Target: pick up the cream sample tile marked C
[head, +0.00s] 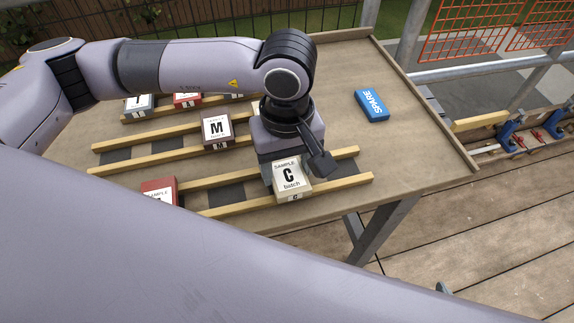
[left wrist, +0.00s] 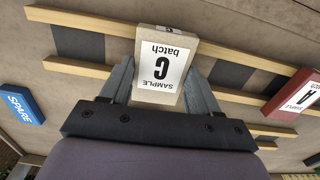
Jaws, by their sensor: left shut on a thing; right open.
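The cream sample tile marked C (head: 291,178) is at the front pair of wooden battens, face up. It also shows in the left wrist view (left wrist: 163,65), its lettering upside down there. My left gripper (head: 294,166) is over it with one finger on each side, shut on the tile. In the left wrist view the gripper's grey fingers (left wrist: 162,88) press its two side edges. I cannot tell whether the tile still touches the battens. My right gripper is not in view.
A brown tile M (head: 216,128) lies on the middle battens, with more tiles behind. A red tile (head: 160,190), marked A in the left wrist view (left wrist: 294,96), is left along the front battens. A blue SPARE block (head: 371,105) lies right; tabletop around it is clear.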

